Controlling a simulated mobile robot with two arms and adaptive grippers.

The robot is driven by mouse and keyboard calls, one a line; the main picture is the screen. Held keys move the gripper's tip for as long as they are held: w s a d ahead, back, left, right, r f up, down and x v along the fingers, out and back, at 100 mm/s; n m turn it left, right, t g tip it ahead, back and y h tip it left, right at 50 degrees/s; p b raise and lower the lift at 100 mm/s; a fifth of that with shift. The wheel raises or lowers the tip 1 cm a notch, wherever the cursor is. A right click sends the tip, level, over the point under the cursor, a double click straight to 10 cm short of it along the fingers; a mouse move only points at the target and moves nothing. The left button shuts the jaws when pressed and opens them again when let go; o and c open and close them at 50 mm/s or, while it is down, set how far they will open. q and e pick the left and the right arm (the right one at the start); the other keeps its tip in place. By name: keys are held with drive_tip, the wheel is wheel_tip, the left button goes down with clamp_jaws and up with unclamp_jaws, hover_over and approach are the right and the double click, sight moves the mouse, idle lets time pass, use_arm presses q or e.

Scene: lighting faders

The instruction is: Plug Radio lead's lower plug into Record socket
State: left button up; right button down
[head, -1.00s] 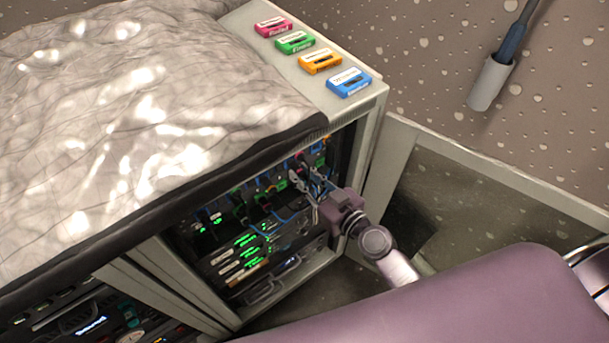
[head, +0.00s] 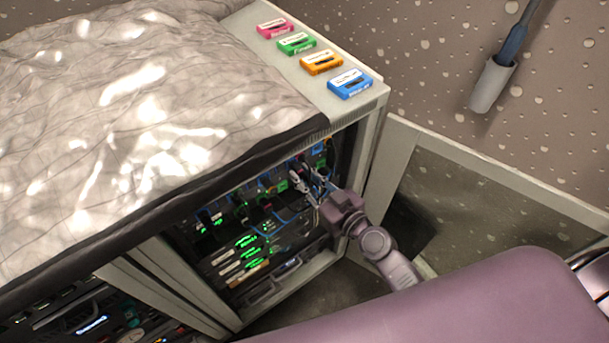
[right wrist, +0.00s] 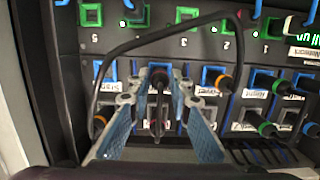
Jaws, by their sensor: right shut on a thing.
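My right gripper (head: 307,183) is at the upper right of the open rack, in front of its socket panel. In the right wrist view its fingers (right wrist: 158,100) are shut on a dark plug (right wrist: 158,78), with a dark lead hanging below it. The plug's front end is close to the panel (right wrist: 190,46); I cannot tell whether it is inside a socket. A dark lead (right wrist: 118,50) arches across the panel to an orange-ringed plug (right wrist: 222,83) on the right. I cannot read which label is Record. My left gripper is not in view.
Several other ringed plugs (right wrist: 265,128) and leads crowd the panel right of the gripper. The rack's side wall (right wrist: 30,80) is close on the left. An open door (head: 398,150) stands right of the rack. Cassettes (head: 350,83) lie on top, beside a crumpled cover (head: 130,110).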

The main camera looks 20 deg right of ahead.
drive_tip(key=shift+w+r, duration=0.1)
drive_tip(key=shift+r, duration=0.05)
drive_tip(key=c, duration=2.2)
unclamp_jaws()
drive_tip(key=o, duration=0.5)
drive_tip(key=shift+w+a, duration=0.1)
drive_tip(key=shift+w, duration=0.05)
